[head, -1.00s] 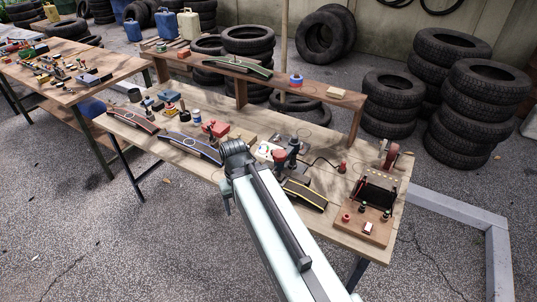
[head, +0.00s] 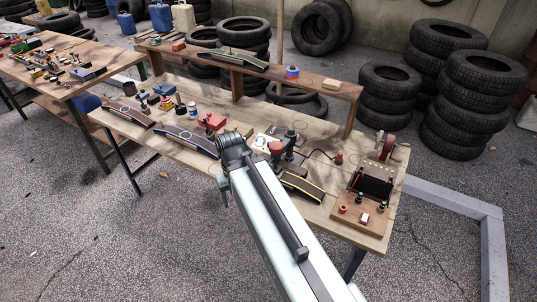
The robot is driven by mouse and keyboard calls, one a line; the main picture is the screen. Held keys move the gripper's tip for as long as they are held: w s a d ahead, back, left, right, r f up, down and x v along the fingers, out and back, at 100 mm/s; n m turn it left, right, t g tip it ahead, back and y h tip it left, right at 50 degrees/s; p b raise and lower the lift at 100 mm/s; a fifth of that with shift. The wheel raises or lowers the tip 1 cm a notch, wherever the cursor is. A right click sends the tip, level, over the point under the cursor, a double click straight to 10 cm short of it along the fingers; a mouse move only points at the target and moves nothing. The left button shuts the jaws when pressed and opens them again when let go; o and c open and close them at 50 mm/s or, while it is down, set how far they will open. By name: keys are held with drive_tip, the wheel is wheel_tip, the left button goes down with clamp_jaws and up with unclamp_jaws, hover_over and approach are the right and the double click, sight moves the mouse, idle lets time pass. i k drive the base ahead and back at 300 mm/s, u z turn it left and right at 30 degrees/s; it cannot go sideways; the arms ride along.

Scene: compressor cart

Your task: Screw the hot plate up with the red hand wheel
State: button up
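A dark upright device with a red round part (head: 276,148) stands mid-bench, just right of my arm's end. It may be the hot plate press with its hand wheel; the plate itself is too small to make out. A separate red wheel (head: 387,147) stands on a mount at the bench's right end, and I cannot tell its use. My arm reaches up from the bottom, its dark joint in front of the bench. A small part of my gripper (head: 222,188) seems to show at the arm's left side. The fingertips are hidden, and I see no contact with the device.
The wooden bench (head: 165,147) carries curved tyre pieces (head: 186,138), a red box (head: 212,121) and a board with a dark stand (head: 372,182) at right. A raised shelf (head: 325,84) runs along its back. Tyre stacks stand behind; the near floor is open.

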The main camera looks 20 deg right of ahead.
sight(276, 147)
drive_tip(key=u, duration=0.45)
drive_tip(key=k, duration=1.35)
drive_tip(key=u, duration=0.55)
drive_tip(key=i, duration=1.05)
drive_tip(key=u, duration=0.65)
